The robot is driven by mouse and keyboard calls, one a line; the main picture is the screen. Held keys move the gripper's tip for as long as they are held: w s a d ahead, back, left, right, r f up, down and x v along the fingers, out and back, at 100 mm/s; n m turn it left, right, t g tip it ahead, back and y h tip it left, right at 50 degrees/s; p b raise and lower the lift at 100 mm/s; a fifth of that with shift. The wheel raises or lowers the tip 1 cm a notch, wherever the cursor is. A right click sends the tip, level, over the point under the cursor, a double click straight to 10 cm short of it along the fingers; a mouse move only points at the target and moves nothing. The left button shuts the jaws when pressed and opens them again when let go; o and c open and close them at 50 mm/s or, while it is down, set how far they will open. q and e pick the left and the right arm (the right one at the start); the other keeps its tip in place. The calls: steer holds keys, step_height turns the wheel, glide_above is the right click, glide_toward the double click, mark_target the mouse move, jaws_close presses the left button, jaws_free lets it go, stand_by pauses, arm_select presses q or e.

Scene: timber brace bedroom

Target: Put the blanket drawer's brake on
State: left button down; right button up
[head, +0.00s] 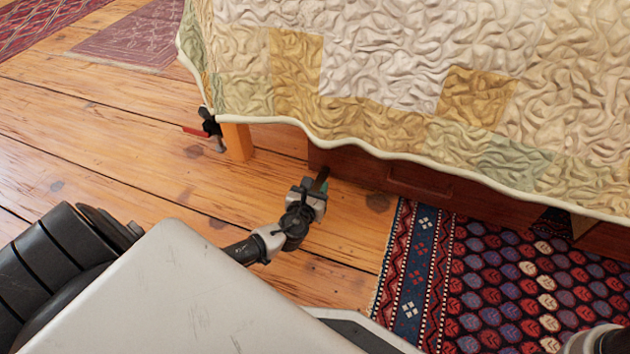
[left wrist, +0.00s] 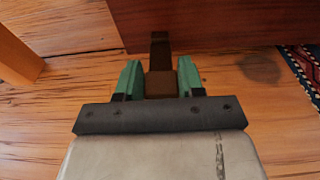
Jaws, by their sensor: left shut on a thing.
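The blanket drawer (head: 350,168) is a dark reddish-brown wooden front under the bed, with a recessed handle slot. It also shows along the top of the left wrist view (left wrist: 230,25). A brown brake lever (head: 322,174) stands at its left end by the floor; the left wrist view shows it as an upright bar with a wider block (left wrist: 160,50). My left gripper (head: 317,187) is shut on this lever, its green fingers (left wrist: 160,78) on either side. The lever's lower end is hidden. My right gripper is out of view.
The quilt-covered bed (head: 400,60) overhangs the drawer. A light wooden bed leg (head: 237,142) and a black clamp with a red handle (head: 209,128) stand to the left. A patterned rug (head: 480,290) lies at the right. The plank floor between is clear.

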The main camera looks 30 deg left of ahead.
arm_select(q)
steer(key=shift+s+d+f, duration=0.1)
steer(key=shift+s+f, duration=0.15)
steer(key=shift+f, duration=0.45)
steer(key=c, duration=1.1)
jaws_free()
steer(key=shift+o, duration=1)
steer(key=shift+f, duration=0.15)
steer(key=shift+o, duration=1.1)
steer(key=shift+w+r, duration=0.1)
steer(key=shift+r, duration=0.15)
steer(key=shift+s+r, duration=0.1)
steer(key=shift+s, duration=0.1)
steer(key=p+v, duration=0.5)
steer(key=v, duration=0.4)
steer(key=shift+s, duration=0.3)
steer(key=shift+s+d, duration=0.2)
steer(key=shift+s, duration=0.25)
